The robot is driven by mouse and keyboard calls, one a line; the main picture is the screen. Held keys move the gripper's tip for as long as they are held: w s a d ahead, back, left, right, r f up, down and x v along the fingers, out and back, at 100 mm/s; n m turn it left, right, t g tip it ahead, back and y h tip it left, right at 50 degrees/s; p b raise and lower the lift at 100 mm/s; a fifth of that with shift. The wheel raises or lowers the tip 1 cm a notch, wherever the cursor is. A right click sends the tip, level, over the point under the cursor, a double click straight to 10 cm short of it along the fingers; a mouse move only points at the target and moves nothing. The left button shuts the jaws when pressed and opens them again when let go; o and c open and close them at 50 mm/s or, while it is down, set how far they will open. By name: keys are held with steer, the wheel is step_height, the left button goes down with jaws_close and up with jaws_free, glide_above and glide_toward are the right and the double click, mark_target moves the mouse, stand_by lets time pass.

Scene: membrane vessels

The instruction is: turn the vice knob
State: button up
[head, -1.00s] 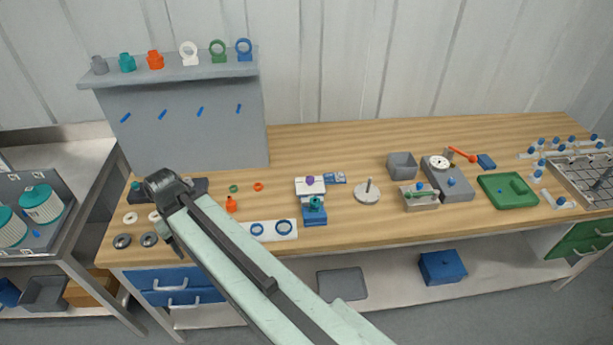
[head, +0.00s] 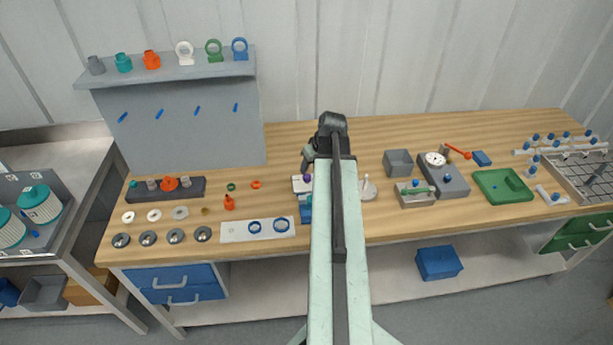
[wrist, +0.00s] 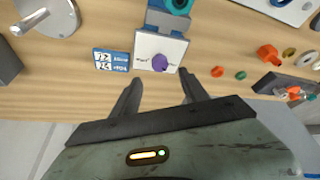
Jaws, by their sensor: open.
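The vice shows in the wrist view as a white block (wrist: 148,46) joined to a blue body (wrist: 163,22) with a teal ring-shaped part (wrist: 178,4). A round purple knob (wrist: 160,62) sits on the white block near its edge. In the head view my arm hides much of the vice; the purple knob (head: 307,178) and part of the blue body (head: 305,212) show beside it. My gripper (wrist: 160,77) is open and empty, its fingertips on either side of the knob's line and just short of it. I cannot tell its height above the bench.
A blue-and-white label card (wrist: 111,60) lies beside the vice. A round metal disc with a post (head: 368,190) stands right of it in the head view. A grey shelf panel (head: 185,135) stands behind.

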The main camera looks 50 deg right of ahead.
mark_target(307, 176)
steer(key=b+x, duration=0.6)
steer(key=x, duration=0.1)
steer(key=shift+w+f, duration=0.1)
steer(key=shift+f, duration=0.2)
steer(key=shift+r, duration=0.15)
